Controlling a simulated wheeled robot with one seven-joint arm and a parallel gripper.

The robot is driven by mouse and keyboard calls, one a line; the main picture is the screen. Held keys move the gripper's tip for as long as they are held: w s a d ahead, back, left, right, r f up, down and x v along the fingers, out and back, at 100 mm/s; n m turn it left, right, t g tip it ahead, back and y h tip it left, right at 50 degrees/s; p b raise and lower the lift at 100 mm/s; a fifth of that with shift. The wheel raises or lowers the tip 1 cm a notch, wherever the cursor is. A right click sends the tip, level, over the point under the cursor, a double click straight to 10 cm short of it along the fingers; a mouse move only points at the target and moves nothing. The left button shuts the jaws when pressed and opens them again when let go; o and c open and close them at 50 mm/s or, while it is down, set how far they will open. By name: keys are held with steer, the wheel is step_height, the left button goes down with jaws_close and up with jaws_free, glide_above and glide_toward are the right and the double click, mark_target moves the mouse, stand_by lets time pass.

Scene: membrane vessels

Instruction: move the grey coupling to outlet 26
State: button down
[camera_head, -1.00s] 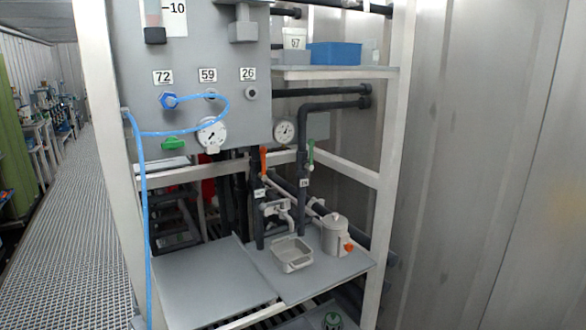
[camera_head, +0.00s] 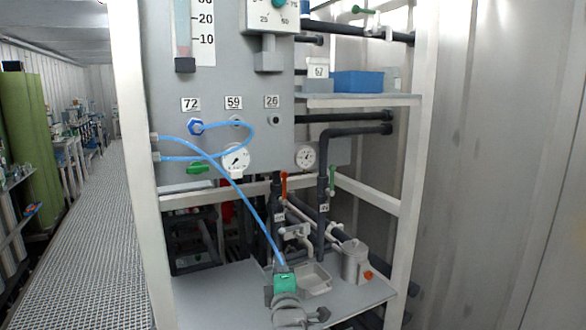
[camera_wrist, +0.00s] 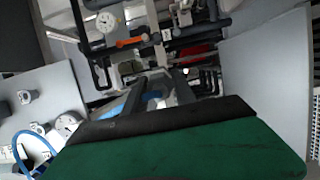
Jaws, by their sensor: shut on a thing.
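Outlet 26 (camera_head: 275,120) is a small port on the grey panel under the label "26", with no hose on it. A blue hose (camera_head: 238,193) runs from the left post down to my gripper (camera_head: 283,268), which is low in front of the panel, above the grey shelf. My gripper is shut on the hose's end, where the grey coupling is mostly hidden by the green gripper body. In the wrist view, the dark fingers (camera_wrist: 158,88) close around a partly hidden piece with blue behind it.
A blue coupling (camera_head: 196,127) sits on outlet 72, with its hose looping past outlet 59 (camera_head: 236,120). Gauges (camera_head: 235,161), a green handle (camera_head: 198,169) and a red-handled valve (camera_head: 284,187) are below.

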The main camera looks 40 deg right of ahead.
steer(key=s+d+r, duration=0.2)
steer(key=d+r, duration=0.3)
steer(key=r, duration=0.3)
steer(key=s+d+r+m+g+h, duration=0.1)
steer(key=s+d+r, duration=0.1)
steer(key=d+r, duration=0.5)
steer(key=s+d+r, duration=0.2)
steer(key=d+r, duration=0.1)
steer(key=r, duration=0.7)
step_height(320, 180, up, 11)
steer(key=a+n+t+y, duration=0.1)
steer(key=a+n+y, duration=0.1)
steer(key=a, duration=0.1)
steer(key=w+a+n+t+y, duration=0.2)
steer(key=w+a+y, duration=0.1)
steer(key=a, duration=0.6)
steer(key=shift+w+n+t+y+p, duration=0.3)
steer(key=shift+w+n+y, duration=0.1)
steer(key=shift+y, duration=0.3)
steer(key=shift+w, duration=0.15)
